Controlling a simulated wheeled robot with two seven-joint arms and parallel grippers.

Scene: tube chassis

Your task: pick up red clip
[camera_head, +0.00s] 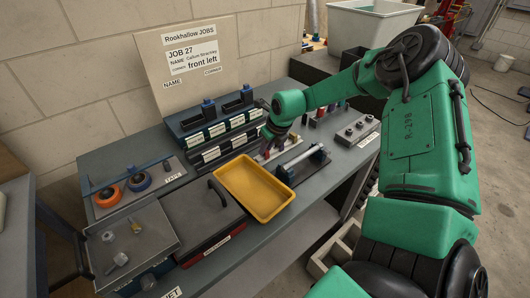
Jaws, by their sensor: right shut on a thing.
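My right arm comes in from the right and reaches over the grey bench. Its gripper (268,142) is low at the middle of the bench, in front of the black bins and behind the tube stand. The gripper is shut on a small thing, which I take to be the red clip. The fingers mostly hide it, and only small reddish specks show near the fingertips. I cannot tell whether it is clear of the surface below. My left gripper is not in view.
A yellow tray (247,206) lies just in front of the gripper. Right of it, a pale tube rests on a dark stand (303,164). Black bins (209,127) stand behind. Tape rolls (139,181), a black case (202,226) and a grey tray (149,239) fill the left.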

